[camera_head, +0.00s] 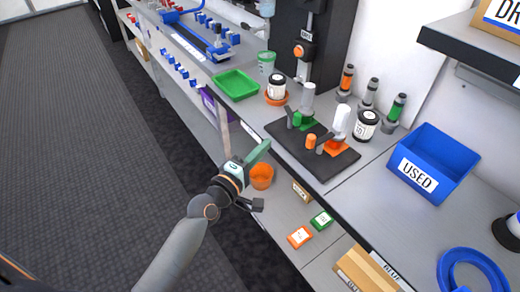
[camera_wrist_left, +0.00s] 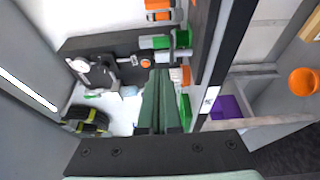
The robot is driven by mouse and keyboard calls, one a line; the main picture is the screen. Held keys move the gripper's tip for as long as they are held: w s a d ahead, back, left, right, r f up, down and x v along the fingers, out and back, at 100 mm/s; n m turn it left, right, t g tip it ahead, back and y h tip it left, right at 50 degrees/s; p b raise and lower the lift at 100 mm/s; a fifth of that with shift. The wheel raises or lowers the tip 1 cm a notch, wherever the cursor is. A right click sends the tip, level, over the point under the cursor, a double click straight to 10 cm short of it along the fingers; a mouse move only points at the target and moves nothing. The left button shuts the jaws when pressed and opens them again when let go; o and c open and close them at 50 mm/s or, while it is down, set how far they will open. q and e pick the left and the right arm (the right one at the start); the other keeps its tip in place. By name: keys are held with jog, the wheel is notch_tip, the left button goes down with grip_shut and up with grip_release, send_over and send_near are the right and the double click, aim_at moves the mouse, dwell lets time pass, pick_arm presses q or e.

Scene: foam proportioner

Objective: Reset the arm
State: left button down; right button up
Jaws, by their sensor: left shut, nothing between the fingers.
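My left arm comes in from the lower left in the head view. Its gripper (camera_head: 258,153), with green fingers, is shut and empty. It is in front of the bench edge, apart from the bench-top objects. In the left wrist view the two green fingers (camera_wrist_left: 160,98) lie side by side, with nothing between them. My right gripper is not in view.
A black mat (camera_head: 290,148) with green and orange fixtures lies on the bench, beside a green tray (camera_head: 236,84). A blue bin (camera_head: 434,160) labelled USED stands at right. An orange cup (camera_head: 261,177) and small boxes sit on the lower shelf. Floor at left is clear.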

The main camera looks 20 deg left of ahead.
pick_arm(q)
jog(key=shift+s+a, duration=0.25)
jog(key=shift+s, duration=0.2)
